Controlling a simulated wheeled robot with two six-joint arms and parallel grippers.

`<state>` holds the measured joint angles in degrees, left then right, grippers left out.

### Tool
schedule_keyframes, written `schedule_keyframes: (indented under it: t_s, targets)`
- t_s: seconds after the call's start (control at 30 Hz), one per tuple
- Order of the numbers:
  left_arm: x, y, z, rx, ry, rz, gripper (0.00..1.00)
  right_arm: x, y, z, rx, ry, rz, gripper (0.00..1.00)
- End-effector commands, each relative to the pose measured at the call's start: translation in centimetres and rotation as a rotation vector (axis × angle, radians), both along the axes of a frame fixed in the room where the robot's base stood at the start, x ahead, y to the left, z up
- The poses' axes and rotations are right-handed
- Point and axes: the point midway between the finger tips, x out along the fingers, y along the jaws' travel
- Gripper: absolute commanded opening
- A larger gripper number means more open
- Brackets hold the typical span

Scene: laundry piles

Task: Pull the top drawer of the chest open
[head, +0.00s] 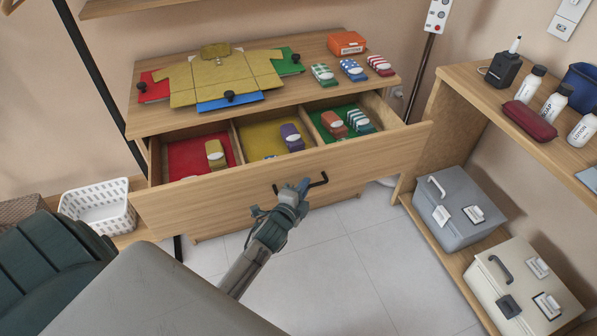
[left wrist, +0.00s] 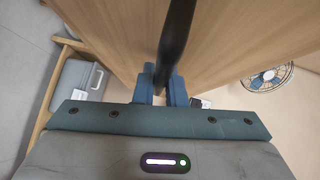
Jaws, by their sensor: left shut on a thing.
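The wooden chest (head: 150,121) stands against the back wall with its top drawer (head: 180,208) pulled well out. Inside, the drawer has red, yellow and green compartments with rolled items in them. A black bar handle (head: 319,181) is on the drawer front. My left gripper (head: 300,190) is shut on the handle. In the left wrist view the dark handle (left wrist: 176,45) runs between the blue fingers of my left gripper (left wrist: 165,88), close to the wooden drawer front. My right gripper does not show.
On the chest top lie a yellow shirt (head: 222,78), several rolled items and an orange box (head: 346,43). A white basket (head: 100,208) stands at the left. A shelf unit (head: 455,90) at the right holds bottles and grey and cream boxes. Tiled floor (head: 350,260) before the chest is clear.

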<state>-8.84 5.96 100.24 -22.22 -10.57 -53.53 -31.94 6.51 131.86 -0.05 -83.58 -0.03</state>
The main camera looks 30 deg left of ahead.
Motion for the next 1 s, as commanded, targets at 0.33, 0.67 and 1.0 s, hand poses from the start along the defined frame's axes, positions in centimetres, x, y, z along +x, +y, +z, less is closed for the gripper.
schedule_keyframes:
  t_s: [0.33,0.67,1.0]
  targets:
    - [-1.2,-1.4,0.0,0.001,0.000,0.000,0.00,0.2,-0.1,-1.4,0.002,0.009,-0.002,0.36]
    - [-1.2,-1.4,-0.1,0.001,0.001,0.000,0.17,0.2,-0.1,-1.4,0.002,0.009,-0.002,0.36]
    - [-1.2,-1.4,0.0,0.001,0.000,0.000,0.32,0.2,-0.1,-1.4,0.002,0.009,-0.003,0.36]
